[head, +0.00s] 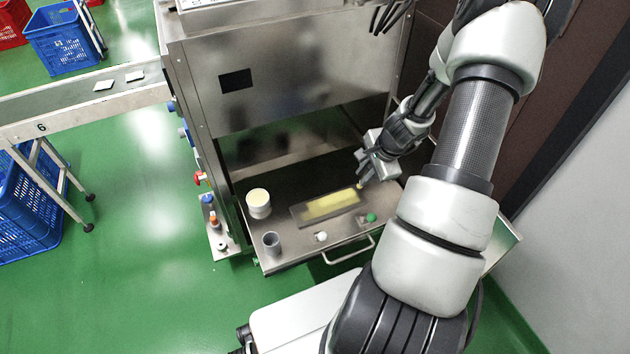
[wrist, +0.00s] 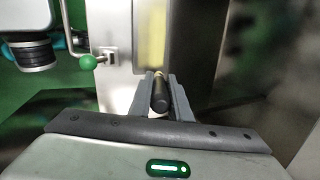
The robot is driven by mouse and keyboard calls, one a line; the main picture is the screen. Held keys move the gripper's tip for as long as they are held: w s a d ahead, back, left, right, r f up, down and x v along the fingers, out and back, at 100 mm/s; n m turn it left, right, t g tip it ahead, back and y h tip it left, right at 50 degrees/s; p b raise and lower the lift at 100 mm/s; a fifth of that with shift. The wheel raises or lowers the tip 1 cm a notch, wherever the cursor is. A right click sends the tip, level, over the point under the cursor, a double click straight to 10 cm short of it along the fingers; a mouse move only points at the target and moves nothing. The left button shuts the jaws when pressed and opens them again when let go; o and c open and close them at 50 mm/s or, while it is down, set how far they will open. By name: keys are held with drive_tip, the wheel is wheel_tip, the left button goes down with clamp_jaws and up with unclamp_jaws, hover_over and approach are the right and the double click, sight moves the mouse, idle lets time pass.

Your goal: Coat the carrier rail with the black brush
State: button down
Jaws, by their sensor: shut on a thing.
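The carrier rail, a flat grey bar (head: 298,216) with a yellow layer along much of its top, lies on the metal tray (head: 300,251) of the machine. Its yellow strip also shows ahead in the wrist view (wrist: 152,42). My gripper (head: 364,180) is at the rail's right end. In the wrist view its fingers (wrist: 160,92) are shut on the black brush (wrist: 160,98), whose dark handle points away from me. A yellowish brush tip (head: 360,186) shows just below the fingers. I cannot tell whether it touches the rail.
A white pot (head: 258,207) with pale yellow contents and a grey cup (head: 271,243) stand left on the tray. The machine housing (head: 280,75) rises behind.

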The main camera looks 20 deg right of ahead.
drive_tip(key=shift+d, duration=0.4)
drive_tip(key=shift+d+r+p, duration=0.25)
drive_tip(key=shift+r+p, duration=0.2)
drive_tip(key=shift+a+r+p, duration=0.1)
drive_tip(key=shift+r+p, duration=0.3)
drive_tip(key=shift+p, duration=0.15)
drive_tip(key=shift+r+p, duration=1.7)
drive_tip(key=shift+r, duration=0.7)
drive_tip(key=s+a+r+y, duration=0.1)
drive_tip(key=a+r+y, duration=0.25)
drive_tip(key=a, duration=1.55)
drive_tip(key=shift+g+h, duration=0.25)
drive_tip(key=shift+g, duration=0.05)
drive_tip(key=f+b, duration=0.4)
drive_tip(key=shift+a, duration=0.2)
drive_tip(key=shift+f, duration=0.1)
